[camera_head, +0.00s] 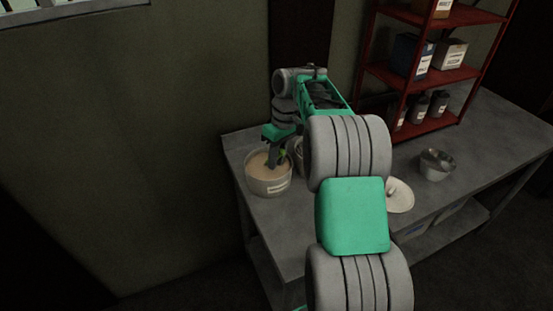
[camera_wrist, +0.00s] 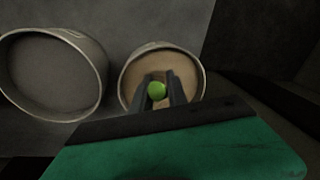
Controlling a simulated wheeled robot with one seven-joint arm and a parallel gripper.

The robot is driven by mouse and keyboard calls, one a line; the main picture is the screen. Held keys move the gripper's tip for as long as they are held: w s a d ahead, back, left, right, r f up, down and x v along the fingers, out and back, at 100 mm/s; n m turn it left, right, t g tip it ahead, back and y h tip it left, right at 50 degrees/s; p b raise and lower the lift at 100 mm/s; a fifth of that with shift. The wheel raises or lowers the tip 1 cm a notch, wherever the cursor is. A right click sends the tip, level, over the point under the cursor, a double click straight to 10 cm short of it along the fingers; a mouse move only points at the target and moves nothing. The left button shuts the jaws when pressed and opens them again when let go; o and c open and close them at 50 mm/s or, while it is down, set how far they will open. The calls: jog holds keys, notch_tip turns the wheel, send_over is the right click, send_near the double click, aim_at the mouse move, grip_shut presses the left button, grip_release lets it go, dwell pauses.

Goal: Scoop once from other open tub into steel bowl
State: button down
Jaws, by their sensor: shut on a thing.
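An open tub (camera_head: 269,186) with a pale label and tan contents stands at the table's left end; it also shows in the wrist view (camera_wrist: 125,98). A second open tub (camera_wrist: 103,70) with greyish contents is beside it in the wrist view; in the head view my arm mostly hides it. My gripper (camera_head: 274,158) points down over the tan tub. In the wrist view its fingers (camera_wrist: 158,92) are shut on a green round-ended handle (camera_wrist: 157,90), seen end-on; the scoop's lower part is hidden. The steel bowl (camera_head: 436,165) stands apart on the right of the table.
A white round lid (camera_head: 400,197) lies on the grey table (camera_head: 480,150) near its front edge, partly behind my arm. A red shelf (camera_head: 440,128) with boxes and dark bottles (camera_head: 438,104) stands at the back.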

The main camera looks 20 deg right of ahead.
jog(key=shift+r, duration=0.1)
notch_tip(320, 180, up, 10)
jog(key=p, duration=1)
jog(key=shift+r, duration=0.25)
jog(key=shift+f, duration=0.1)
jog(key=shift+a, duration=0.1)
